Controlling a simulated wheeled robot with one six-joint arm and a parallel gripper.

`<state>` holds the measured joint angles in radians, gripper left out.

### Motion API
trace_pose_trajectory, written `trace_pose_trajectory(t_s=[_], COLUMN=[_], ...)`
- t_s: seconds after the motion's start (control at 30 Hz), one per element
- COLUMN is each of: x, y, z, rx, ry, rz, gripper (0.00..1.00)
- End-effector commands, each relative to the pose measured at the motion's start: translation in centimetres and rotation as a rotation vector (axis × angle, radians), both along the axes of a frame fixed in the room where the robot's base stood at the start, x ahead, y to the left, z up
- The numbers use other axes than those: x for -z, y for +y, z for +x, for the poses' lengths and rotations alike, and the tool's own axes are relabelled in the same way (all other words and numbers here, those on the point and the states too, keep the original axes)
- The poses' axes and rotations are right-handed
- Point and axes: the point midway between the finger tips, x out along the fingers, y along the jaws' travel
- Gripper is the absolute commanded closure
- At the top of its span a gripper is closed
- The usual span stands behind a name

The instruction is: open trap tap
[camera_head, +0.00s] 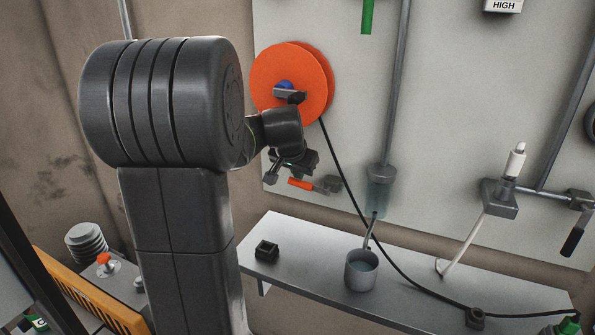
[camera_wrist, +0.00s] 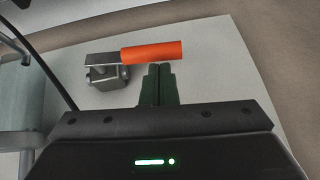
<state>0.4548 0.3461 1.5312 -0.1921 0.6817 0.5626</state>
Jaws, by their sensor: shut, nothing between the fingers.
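A tap with an orange handle (camera_wrist: 152,52) and a grey metal body (camera_wrist: 103,72) is mounted on the pale wall panel in the wrist view. In the head view its orange handle (camera_head: 300,184) shows low on the panel, below the orange reel, partly behind my arm. My gripper (camera_wrist: 159,70) is shut and empty. Its dark green fingertips are just beside the handle in the wrist view, near the handle's middle. I cannot tell whether they touch it. In the head view my gripper is largely hidden by my arm.
An orange reel (camera_head: 292,84) with a black cable is above the tap. A grey shelf (camera_head: 320,290) below holds a metal cup (camera_head: 361,270) of liquid and a small black block (camera_head: 266,251). A glass vessel (camera_head: 380,192) hangs to the right of the tap. The panel is clear beside the handle.

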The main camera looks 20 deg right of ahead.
Motion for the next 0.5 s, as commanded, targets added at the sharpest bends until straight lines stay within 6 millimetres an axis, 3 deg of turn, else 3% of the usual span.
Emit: trace_pose_trajectory(t_s=[0.5], x=[0.76], y=[0.07], z=[0.13], rx=[0.000], ry=[0.000], rz=[0.000], gripper=[1.00])
